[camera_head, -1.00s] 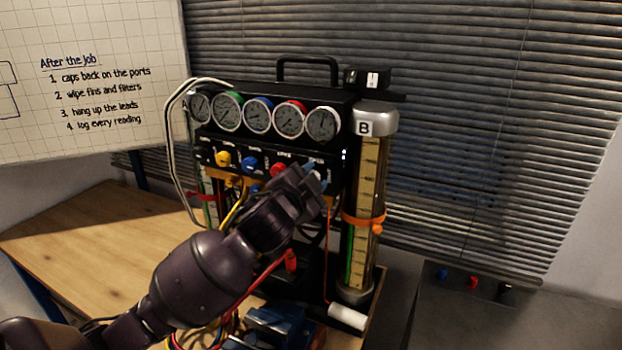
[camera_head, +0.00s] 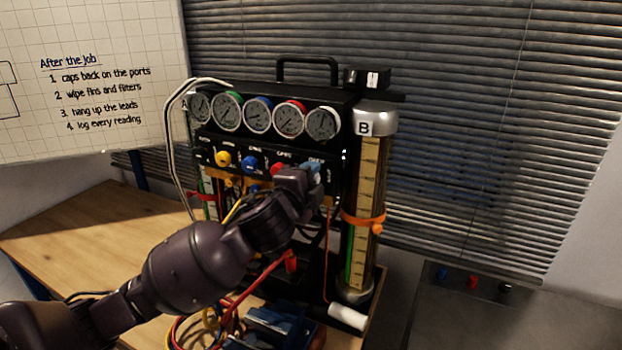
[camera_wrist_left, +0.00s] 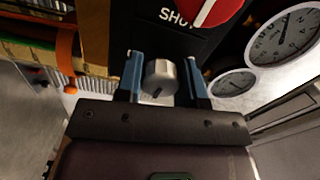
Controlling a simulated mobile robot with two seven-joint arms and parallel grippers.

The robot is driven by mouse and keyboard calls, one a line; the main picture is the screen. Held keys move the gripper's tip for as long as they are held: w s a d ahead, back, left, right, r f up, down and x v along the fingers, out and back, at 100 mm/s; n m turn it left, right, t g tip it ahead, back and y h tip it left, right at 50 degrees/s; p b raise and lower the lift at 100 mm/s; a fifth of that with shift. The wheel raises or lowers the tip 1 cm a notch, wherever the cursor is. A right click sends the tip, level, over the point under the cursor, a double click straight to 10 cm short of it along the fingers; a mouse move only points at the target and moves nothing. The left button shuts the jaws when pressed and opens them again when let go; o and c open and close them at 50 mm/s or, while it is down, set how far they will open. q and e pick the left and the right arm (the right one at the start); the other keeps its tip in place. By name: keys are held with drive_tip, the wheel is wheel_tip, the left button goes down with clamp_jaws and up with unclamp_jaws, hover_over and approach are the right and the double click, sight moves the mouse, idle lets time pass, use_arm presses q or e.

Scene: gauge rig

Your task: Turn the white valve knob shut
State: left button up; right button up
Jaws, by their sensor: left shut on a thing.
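The white valve knob (camera_wrist_left: 160,78) sits between the blue fingertips of my left gripper (camera_wrist_left: 162,72) in the left wrist view. It looks pale grey there, with a dark mark on its face. My left gripper is shut on it. In the head view the same gripper (camera_head: 312,172) reaches the right end of the valve row on the gauge panel, and its fingers and body hide the white knob. A "SHUT" label shows partly beside the knob in the left wrist view. My right gripper is not in view.
A red knob (camera_wrist_left: 216,8) is close to the gripper. Yellow (camera_head: 223,158) and blue (camera_head: 249,163) knobs are further left, below several gauges (camera_head: 258,115). Cylinder B (camera_head: 368,200) stands close on the right. Hoses and a blue object (camera_head: 275,322) lie below my arm.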

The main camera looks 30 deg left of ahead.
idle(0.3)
use_arm(q)
drive_tip(key=o, duration=0.9)
drive_tip(key=s, duration=0.3)
drive_tip(key=s+b, duration=0.1)
drive_tip(key=s, duration=0.6)
drive_tip(key=shift+s+d+b, duration=0.35)
drive_tip(key=shift+s, duration=0.05)
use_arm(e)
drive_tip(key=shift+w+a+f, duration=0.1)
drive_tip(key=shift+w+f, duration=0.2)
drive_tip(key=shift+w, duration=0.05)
